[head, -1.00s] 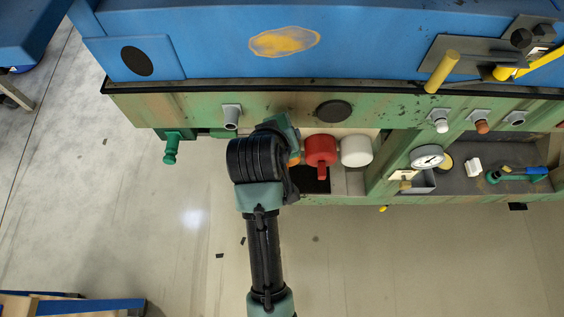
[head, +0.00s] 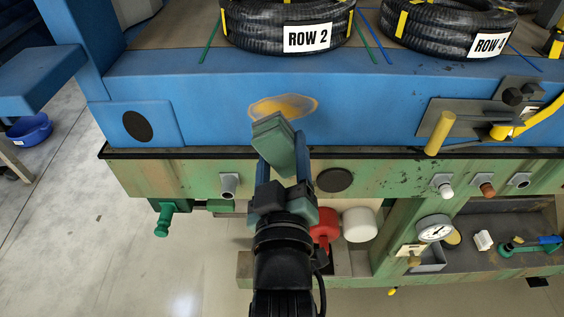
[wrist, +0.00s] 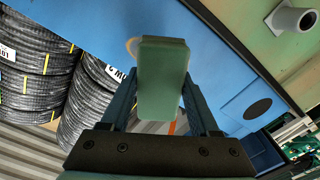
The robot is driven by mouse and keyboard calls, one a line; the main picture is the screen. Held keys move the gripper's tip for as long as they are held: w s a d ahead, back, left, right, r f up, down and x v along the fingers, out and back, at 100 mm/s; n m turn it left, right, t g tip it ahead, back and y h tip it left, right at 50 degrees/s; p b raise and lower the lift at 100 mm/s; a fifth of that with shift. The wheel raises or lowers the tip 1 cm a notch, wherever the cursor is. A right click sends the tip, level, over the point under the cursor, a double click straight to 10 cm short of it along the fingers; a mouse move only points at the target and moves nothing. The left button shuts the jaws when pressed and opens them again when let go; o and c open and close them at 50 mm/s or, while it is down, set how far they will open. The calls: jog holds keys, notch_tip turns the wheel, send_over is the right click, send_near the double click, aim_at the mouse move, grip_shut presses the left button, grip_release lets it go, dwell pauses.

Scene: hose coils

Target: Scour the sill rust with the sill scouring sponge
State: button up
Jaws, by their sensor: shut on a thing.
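The sill rust (head: 290,104) is an orange-yellow patch with a pale rim on the blue sill face in the head view. My gripper (head: 284,165) is shut on the sill scouring sponge (head: 272,137), a green block with a lighter green edge. The sponge is just below the rust in the head view and covers part of its lower edge. In the wrist view the sponge (wrist: 163,80) is between the fingers of my gripper (wrist: 162,100), and only a sliver of the rust (wrist: 131,46) shows at its left. I cannot tell whether the sponge touches the sill.
A yellow handle (head: 440,132) stands out at the right. Below are pipe stubs, a red part (head: 324,226), a white cylinder (head: 360,225) and a gauge (head: 435,228).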

aim_at(237, 112)
jog(key=shift+w, duration=2.55)
jog(key=shift+a, duration=0.1)
jog(key=shift+a+f, duration=0.1)
jog(key=shift+a, duration=1.45)
jog(key=shift+a+b, duration=0.5)
jog(key=shift+a, duration=1.9)
jog(key=shift+w, duration=0.95)
jog(key=shift+d, duration=0.1)
